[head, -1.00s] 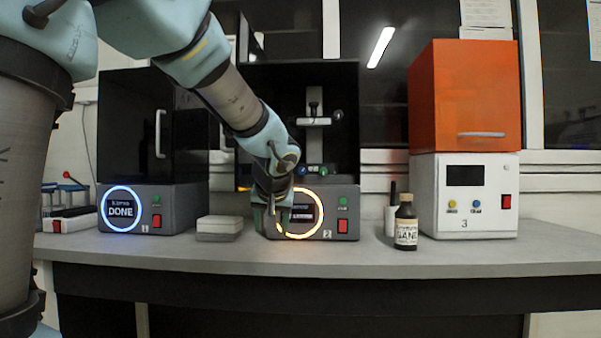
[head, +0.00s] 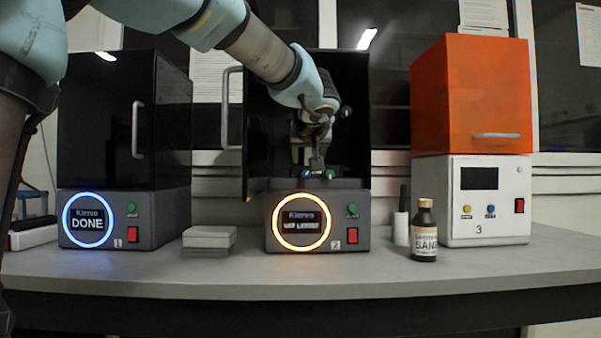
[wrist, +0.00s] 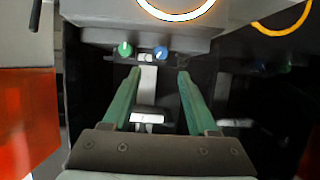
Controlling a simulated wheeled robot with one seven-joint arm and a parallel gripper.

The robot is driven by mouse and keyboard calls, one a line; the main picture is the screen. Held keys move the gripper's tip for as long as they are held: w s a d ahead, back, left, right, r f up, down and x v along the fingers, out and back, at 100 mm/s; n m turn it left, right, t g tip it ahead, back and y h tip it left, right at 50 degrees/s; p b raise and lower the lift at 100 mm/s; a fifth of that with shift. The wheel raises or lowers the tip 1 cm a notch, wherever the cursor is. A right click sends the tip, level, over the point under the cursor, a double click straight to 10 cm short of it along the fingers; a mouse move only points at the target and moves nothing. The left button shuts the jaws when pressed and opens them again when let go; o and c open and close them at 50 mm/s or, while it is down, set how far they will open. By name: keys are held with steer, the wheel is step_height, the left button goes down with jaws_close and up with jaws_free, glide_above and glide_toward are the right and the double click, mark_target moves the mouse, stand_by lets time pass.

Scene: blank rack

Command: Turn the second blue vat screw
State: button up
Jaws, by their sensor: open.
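The middle printer (head: 255,215), marked 2, has its dark hood open and an orange-lit ring display (head: 301,222); its small text is hard to read. A blue vat screw (head: 316,165) and a green knob (head: 330,174) show at the vat's front. In the wrist view the blue screw (wrist: 161,53) lies just ahead of the gap between my fingertips, with the green knob (wrist: 125,49) outside the gap. My gripper (wrist: 159,72) is open and empty, its two green fingers apart. In the head view my gripper (head: 312,150) is above the screw, its tips partly hidden.
Printer 1 (head: 165,215) at left is closed and reads DONE. Pale stacked blocks (head: 209,238) lie between the printers. A dark bottle (head: 424,232) and the orange-topped machine 3 (head: 450,225) stand at right. The front bench strip (head: 330,275) is clear. Blue and green spots (wrist: 274,68) at right look like reflections.

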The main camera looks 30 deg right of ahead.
mark_target(306, 173)
steer(key=x, duration=0.9)
steer(key=shift+w+f+p, duration=0.2)
steer(key=shift+f+p, duration=0.05)
steer(key=shift+p, duration=0.15)
jaws_close()
